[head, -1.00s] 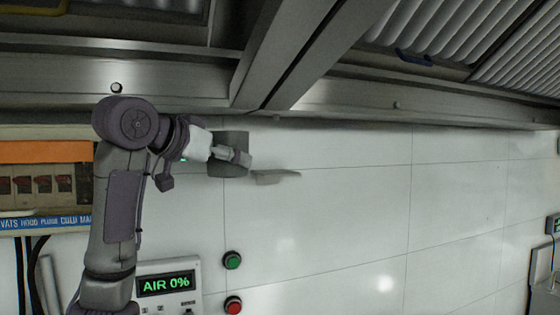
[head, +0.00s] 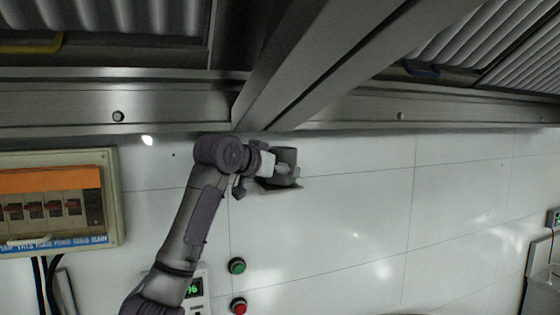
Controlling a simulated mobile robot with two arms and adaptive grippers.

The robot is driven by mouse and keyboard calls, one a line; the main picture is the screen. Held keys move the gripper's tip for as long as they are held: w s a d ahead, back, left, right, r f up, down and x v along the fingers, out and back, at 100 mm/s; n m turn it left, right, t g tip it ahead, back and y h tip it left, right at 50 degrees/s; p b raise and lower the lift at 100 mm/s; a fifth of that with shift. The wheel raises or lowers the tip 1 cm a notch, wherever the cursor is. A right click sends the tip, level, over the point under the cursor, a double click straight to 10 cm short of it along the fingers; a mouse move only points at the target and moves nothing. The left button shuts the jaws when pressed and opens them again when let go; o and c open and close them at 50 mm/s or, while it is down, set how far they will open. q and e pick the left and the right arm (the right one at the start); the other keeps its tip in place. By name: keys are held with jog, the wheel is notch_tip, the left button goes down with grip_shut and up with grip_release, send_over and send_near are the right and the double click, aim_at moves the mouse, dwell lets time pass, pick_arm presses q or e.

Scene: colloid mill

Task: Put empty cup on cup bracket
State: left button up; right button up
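The empty cup (head: 288,157) is a dark grey cylinder, upright, near the wall just under the hood edge. My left gripper (head: 280,168) reaches it from the left and is shut on its side; the fingertips are small and partly blend with the cup. The cup bracket (head: 283,187) is a grey ledge on the white wall, mostly hidden behind the cup and gripper. The cup appears directly over or on the bracket; I cannot tell whether they touch. My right gripper is not in view.
The steel hood and its beam (head: 310,65) are close above the cup. A breaker box (head: 55,205) hangs at the left. A green button (head: 237,266) and a red button (head: 239,306) are below.

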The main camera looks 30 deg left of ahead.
pick_arm(q)
jog(key=shift+s+a, duration=0.15)
jog(key=shift+s, duration=0.05)
jog(key=shift+f, duration=0.2)
jog(key=o, duration=1)
jog(key=shift+o, duration=0.8)
jog(key=shift+r, duration=0.15)
